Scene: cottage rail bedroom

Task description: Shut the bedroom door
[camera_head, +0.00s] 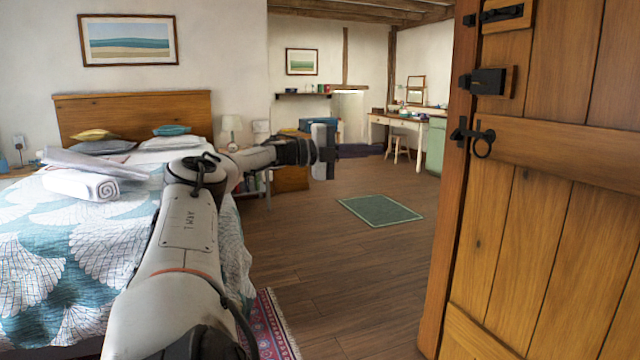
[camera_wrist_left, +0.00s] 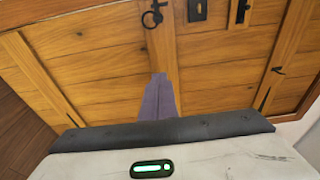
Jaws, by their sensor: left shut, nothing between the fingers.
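The bedroom door (camera_head: 545,200) is a plank door of orange-brown wood filling the right of the head view. It stands open, its free edge facing left toward the room. A black iron ring handle (camera_head: 482,146) hangs near that edge. My left gripper (camera_head: 328,152) is shut and empty, held out over the floor, left of the door in the head view. In the left wrist view its closed fingers (camera_wrist_left: 158,98) point at the door planks (camera_wrist_left: 90,62), below the ring handle (camera_wrist_left: 152,16); I cannot tell whether they touch. My right gripper is not in view.
A black lock box (camera_head: 487,82) and a bolt (camera_head: 500,14) sit on the door above the ring. A bed (camera_head: 60,250) stands at left beside my left arm. A green mat (camera_head: 380,210) lies on the mostly clear wooden floor. A patterned rug (camera_head: 272,330) lies beside the bed.

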